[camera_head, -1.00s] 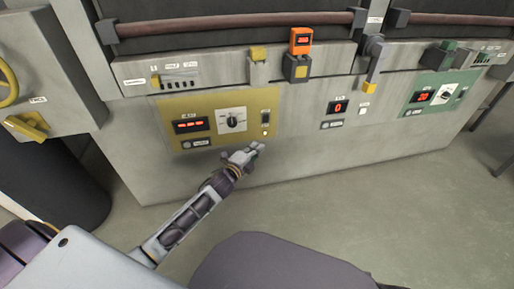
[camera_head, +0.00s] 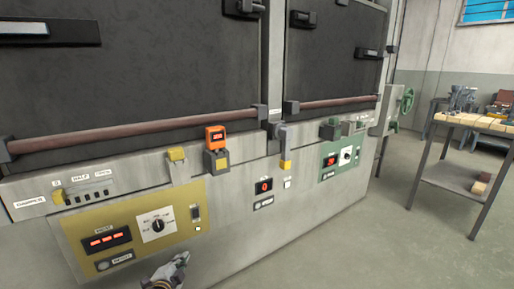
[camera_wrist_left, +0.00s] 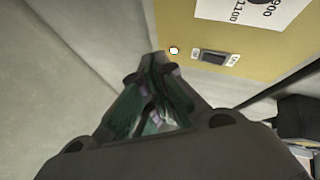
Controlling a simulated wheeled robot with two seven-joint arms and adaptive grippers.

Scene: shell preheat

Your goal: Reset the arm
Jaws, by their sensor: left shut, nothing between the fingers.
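My left gripper (camera_head: 178,268) shows at the bottom of the head view, just below the yellow control panel (camera_head: 75,226). Its fingers are shut and empty. In the left wrist view the closed fingers (camera_wrist_left: 152,95) point toward the yellow panel (camera_wrist_left: 262,58), near a small lit button (camera_wrist_left: 174,50) and a dark rocker switch (camera_wrist_left: 213,58). A gap seems to lie between the fingertips and the panel, but I cannot tell how wide. Most of my left arm is below the head view. My right gripper is not in view.
The yellow panel has a red display (camera_head: 107,241) and a dial (camera_head: 157,225). An orange device (camera_head: 215,138) sits above it. A green panel (camera_head: 340,160) is farther right. A workbench (camera_head: 470,122) stands at the right, with open floor (camera_head: 400,230) before it.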

